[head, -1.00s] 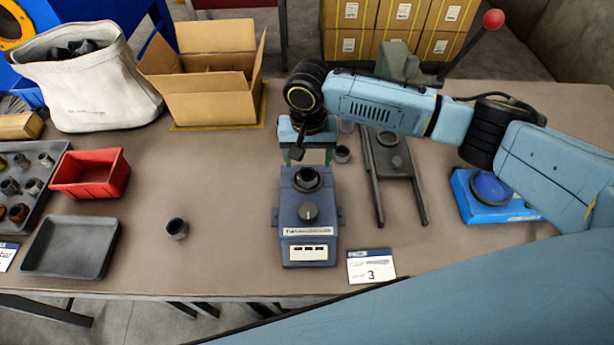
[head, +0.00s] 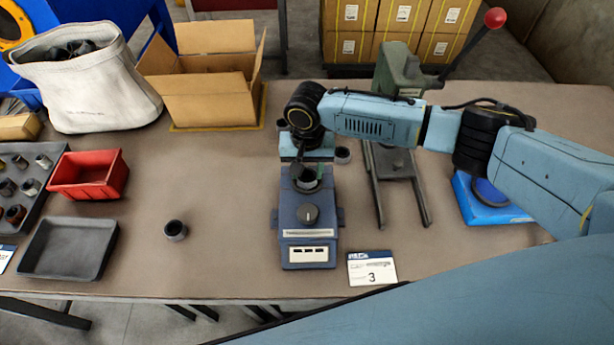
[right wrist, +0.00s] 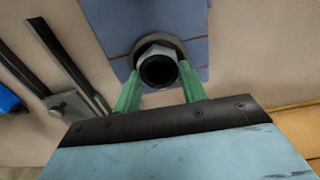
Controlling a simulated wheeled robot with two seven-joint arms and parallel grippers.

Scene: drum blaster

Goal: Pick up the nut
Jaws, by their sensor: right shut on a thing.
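The nut (right wrist: 158,50) shows in the right wrist view as a light grey hexagonal piece with a dark round hole. It sits at the round socket on top of the blue device (head: 308,222), which stands on the table. My right gripper (right wrist: 158,74) is shut on the nut, with one green finger on each side. In the head view the right gripper (head: 307,172) is over the top of the blue device, and the hand partly hides the nut. I cannot tell whether the nut is clear of the socket. My left gripper is not in view.
A dark ring-shaped part (head: 176,230) stands on the table at left of the device. A red bin (head: 88,175), a dark tray (head: 68,248) and a cardboard box (head: 208,105) are further left. A green press (head: 397,72) and a blue scale-like item (head: 485,208) are right.

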